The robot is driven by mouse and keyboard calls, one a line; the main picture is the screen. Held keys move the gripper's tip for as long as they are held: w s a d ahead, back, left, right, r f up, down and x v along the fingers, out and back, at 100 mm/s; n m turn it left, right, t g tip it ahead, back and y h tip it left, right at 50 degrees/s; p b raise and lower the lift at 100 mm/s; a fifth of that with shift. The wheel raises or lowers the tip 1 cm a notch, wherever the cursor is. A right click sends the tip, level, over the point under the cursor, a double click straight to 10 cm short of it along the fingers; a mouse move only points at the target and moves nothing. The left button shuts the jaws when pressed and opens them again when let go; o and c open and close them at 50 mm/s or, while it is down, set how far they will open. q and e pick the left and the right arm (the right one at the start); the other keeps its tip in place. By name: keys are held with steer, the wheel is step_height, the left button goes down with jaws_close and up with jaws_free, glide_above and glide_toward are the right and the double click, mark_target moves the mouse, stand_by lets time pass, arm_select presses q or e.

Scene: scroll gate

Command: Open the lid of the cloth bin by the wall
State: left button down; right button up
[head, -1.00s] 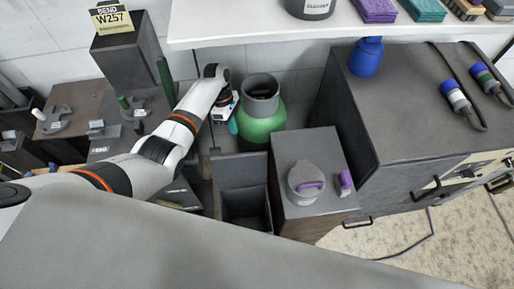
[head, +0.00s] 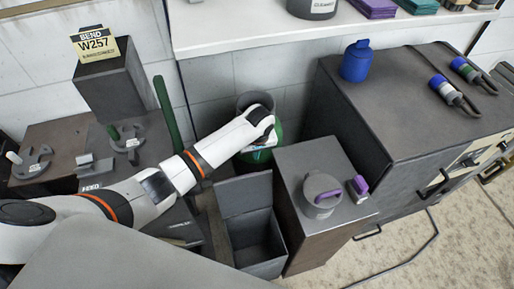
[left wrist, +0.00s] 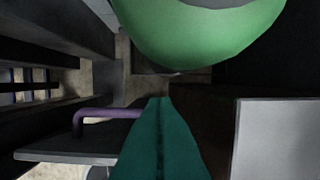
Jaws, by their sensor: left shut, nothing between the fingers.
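The grey cloth bin (head: 262,250) stands on the floor by the wall, between the dark bench and a cabinet. Its lid (head: 245,194) stands raised at the back, so the dark inside shows. In the left wrist view a grey plate that looks like the lid (left wrist: 70,154) carries a purple handle (left wrist: 110,112). The teal fingers of my left gripper (left wrist: 160,101) are shut and empty, beside the handle; I cannot tell whether they touch the plate. In the head view my left wrist hides the fingers. My right gripper is not in view.
A green cylinder (left wrist: 200,35) is close to my left fingers. A cabinet (head: 312,230) with a round purple-handled canister (head: 322,198) on top stands right of the bin. A white shelf (head: 260,36) overhangs behind. A dark post (head: 112,90) stands left.

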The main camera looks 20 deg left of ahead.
arm_select(q)
steer(key=shift+s+d+f+p, duration=0.3)
steer(key=shift+s+d+f, duration=0.05)
steer(key=shift+s+f, duration=0.2)
steer(key=shift+s+d+f+p, duration=0.3)
steer(key=shift+s+d+f, duration=0.1)
steer(key=shift+f, duration=0.15)
steer(key=shift+s+d, duration=0.25)
steer(key=shift+s, duration=0.2)
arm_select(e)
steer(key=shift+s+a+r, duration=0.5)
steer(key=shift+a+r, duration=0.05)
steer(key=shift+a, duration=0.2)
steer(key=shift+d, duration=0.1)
